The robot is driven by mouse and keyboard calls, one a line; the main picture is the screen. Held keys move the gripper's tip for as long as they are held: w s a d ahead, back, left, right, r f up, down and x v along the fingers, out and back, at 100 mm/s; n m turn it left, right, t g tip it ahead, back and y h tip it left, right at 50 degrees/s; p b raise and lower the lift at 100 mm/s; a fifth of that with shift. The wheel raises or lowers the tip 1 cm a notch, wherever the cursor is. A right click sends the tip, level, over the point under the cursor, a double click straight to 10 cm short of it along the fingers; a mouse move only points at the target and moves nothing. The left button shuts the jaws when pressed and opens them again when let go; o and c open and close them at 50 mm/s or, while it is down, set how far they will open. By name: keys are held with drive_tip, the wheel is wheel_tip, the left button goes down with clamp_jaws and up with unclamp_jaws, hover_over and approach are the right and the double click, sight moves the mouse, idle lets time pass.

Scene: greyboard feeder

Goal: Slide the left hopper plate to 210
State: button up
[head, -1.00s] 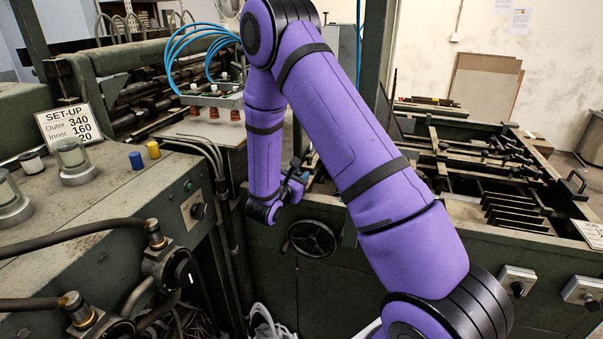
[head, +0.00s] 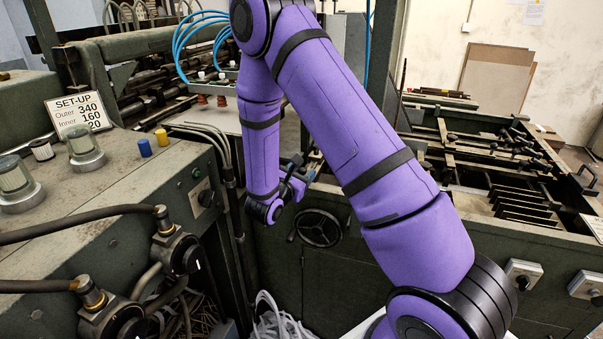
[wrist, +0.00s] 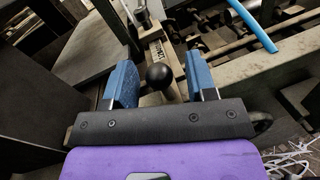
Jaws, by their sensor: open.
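My gripper (wrist: 160,72) has two blue fingers spread apart in the wrist view. A black ball knob (wrist: 159,76) shows in the gap between them, with space on both sides; I cannot tell whether the fingertips reach its depth. Beyond the knob is a pale strip with printed marks (wrist: 156,48), too small to read. I cannot tell which surface is the left hopper plate. In the head view my gripper (head: 303,181) is beside the feeder frame, above a handwheel (head: 319,228), and my arm hides the area behind it.
Pipes and valves fill the lower left. The machine bed (head: 500,180) with bars and plates extends to the right.

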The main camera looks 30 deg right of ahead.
drive_tip(key=v, duration=1.1)
idle(0.3)
drive_tip(key=s+d+r+m+g+y, duration=0.2)
drive_tip(key=s+d+r+m+g, duration=0.1)
drive_tip(key=s+r+m+g, duration=0.4)
drive_tip(key=s+d+r+m+g+y, duration=0.25)
drive_tip(key=s+r+m, duration=0.25)
drive_tip(key=r, duration=0.3)
drive_tip(key=s+a+r+m+t+y, duration=0.3)
drive_tip(key=s+r+m+y, duration=0.1)
drive_tip(key=s+r+y, duration=0.1)
drive_tip(key=s+a+r+m+t+y, duration=0.3)
drive_tip(key=s+r+m+y, duration=0.2)
drive_tip(key=s+r+y, duration=0.1)
drive_tip(key=s+r, duration=0.1)
drive_tip(key=s, duration=0.1)
drive_tip(key=shift+s+r+t, duration=0.2)
drive_tip(key=shift+s+t, duration=0.15)
drive_tip(key=shift+a+y, duration=0.1)
drive_tip(key=shift+y, duration=0.15)
idle(0.9)
